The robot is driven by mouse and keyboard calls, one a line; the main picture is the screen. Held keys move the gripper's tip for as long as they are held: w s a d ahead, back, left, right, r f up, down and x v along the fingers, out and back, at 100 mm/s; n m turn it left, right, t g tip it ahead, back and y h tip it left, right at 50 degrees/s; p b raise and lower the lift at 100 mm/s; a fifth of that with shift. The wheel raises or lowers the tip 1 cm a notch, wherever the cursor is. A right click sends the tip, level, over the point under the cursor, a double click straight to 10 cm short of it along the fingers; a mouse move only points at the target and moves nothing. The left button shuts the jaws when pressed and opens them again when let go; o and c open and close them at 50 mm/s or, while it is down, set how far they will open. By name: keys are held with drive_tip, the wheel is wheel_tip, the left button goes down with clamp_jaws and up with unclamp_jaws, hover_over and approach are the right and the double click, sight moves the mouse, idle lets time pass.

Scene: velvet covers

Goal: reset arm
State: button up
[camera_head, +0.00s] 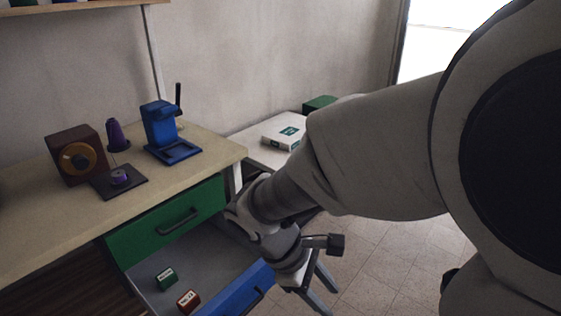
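My arm reaches in from the right side of the head view and bends down in front of the open drawer. My gripper (326,300) is at its end, pointing down and to the right over the floor. Its two grey fingers show apart with nothing seen between them. It hangs just right of the drawer's blue front (234,292), and I cannot tell how near it is in depth. A short piece with a dark end sticks out to the right from my wrist.
The open drawer holds a green box (166,278) and a red box (188,301). A green drawer (176,222) above is shut. The desk (205,172) bears a brown box with a dial (76,157), a purple cone (117,136) and a blue stand (161,128). Tiled floor (385,255) is clear.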

drive_tip(key=s+d+r+m+t+y, duration=0.2)
drive_tip(key=d+r+m+t+y, duration=0.1)
drive_tip(key=r+m, duration=0.35)
drive_tip(key=s+d+r+m+t+y, duration=0.2)
drive_tip(key=d+r+m+t+y, duration=0.1)
drive_tip(key=r+m, duration=0.35)
wheel_tip(320, 180, up, 18)
drive_tip(key=p, duration=1.9)
drive_tip(key=shift+s, duration=0.2)
